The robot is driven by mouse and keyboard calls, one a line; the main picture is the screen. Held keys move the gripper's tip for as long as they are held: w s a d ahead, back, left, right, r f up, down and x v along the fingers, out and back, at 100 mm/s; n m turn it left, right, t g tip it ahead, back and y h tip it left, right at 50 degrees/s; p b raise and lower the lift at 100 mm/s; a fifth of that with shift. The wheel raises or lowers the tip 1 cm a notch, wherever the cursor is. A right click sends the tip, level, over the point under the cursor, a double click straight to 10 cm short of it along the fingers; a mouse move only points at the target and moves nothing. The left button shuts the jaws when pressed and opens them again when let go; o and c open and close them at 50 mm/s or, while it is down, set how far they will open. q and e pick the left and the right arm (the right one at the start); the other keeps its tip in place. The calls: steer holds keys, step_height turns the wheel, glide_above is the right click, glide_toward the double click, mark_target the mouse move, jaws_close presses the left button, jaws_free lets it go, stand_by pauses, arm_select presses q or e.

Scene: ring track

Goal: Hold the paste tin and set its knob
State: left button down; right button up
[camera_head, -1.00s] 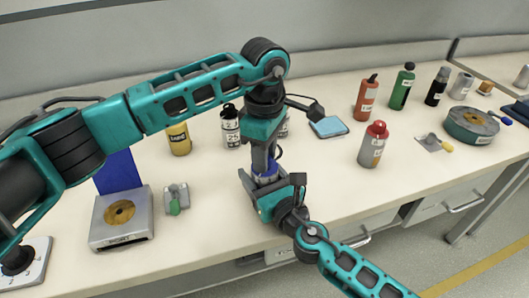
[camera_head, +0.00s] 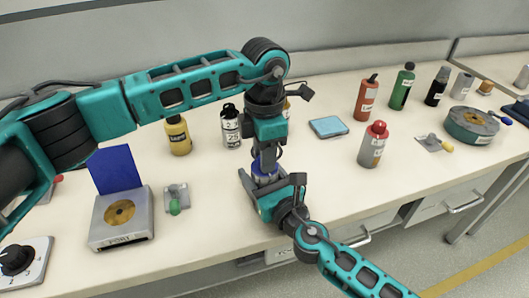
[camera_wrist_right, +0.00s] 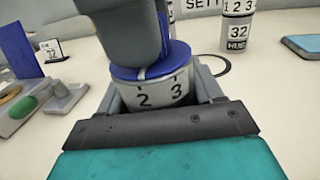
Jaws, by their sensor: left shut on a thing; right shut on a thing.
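The paste tin (camera_wrist_right: 158,94) is a pale, round tin with the numbers 2 and 3 on its side and a blue knob (camera_wrist_right: 178,56) on top. My right gripper (camera_wrist_right: 155,100) is shut around the tin's body from the near side. My left gripper (camera_wrist_right: 135,45) comes down from above and is shut on the knob. It hides much of the knob's top in the right wrist view. In the head view only a little blue (camera_head: 265,175) shows between my left gripper (camera_head: 266,165) and right gripper (camera_head: 270,192). The tin stands upright at the counter's front part.
A grey block (camera_head: 103,232) with a brass disc, a blue panel (camera_head: 117,169) and a green-knobbed fixture (camera_head: 184,191) are at left. A yellow bottle (camera_head: 185,143) and numbered canister (camera_head: 230,133) stand behind. A blue pad (camera_head: 328,127) and red-capped bottle (camera_head: 372,150) are at right.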

arm_select(q)
steer(key=n, duration=0.7)
stand_by(0.6)
steer(key=c, duration=0.8)
jaws_free()
steer(key=shift+r, duration=0.1)
step_height(320, 180, up, 12)
